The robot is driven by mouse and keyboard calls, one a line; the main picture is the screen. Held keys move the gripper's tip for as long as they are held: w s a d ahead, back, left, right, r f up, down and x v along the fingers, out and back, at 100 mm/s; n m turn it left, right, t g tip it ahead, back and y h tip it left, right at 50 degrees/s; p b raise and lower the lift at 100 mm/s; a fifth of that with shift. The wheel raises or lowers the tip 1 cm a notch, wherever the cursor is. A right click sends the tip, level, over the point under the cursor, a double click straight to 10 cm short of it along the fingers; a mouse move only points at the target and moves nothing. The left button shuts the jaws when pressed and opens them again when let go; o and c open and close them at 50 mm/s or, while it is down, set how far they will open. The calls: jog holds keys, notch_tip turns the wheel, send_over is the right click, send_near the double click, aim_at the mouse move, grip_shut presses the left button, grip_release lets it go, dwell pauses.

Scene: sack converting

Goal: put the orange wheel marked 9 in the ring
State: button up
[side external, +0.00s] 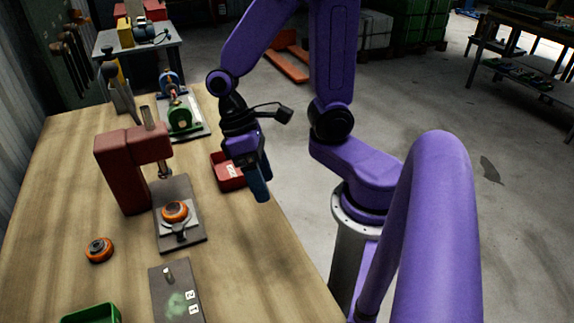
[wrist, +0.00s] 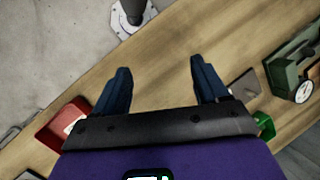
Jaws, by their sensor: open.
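Another orange wheel (side external: 175,211) sits on a pale seat on the press's dark base plate. I cannot read a 9 on either wheel, and I cannot make out a separate ring with certainty. My gripper (side external: 261,188) points down near the table's right edge, right of the red bin and well apart from both wheels. In the wrist view my gripper (wrist: 162,80) is open, with only bare table and floor between its fingers.
The red press (side external: 122,170) stands beside its plate. A red bin (side external: 228,170) is close to my gripper and shows in the wrist view (wrist: 52,131). A dark plate with a peg (side external: 176,295) and a green bin (side external: 92,315) are nearer the camera. A green machine (side external: 181,118) stands at the back.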

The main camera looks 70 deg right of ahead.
jog(key=s+r+n+t, duration=0.3)
jog(key=s+n+t, duration=0.1)
jog(key=n, duration=0.4)
jog(key=shift+s+d+r+h, duration=0.4)
jog(key=shift+s, duration=0.1)
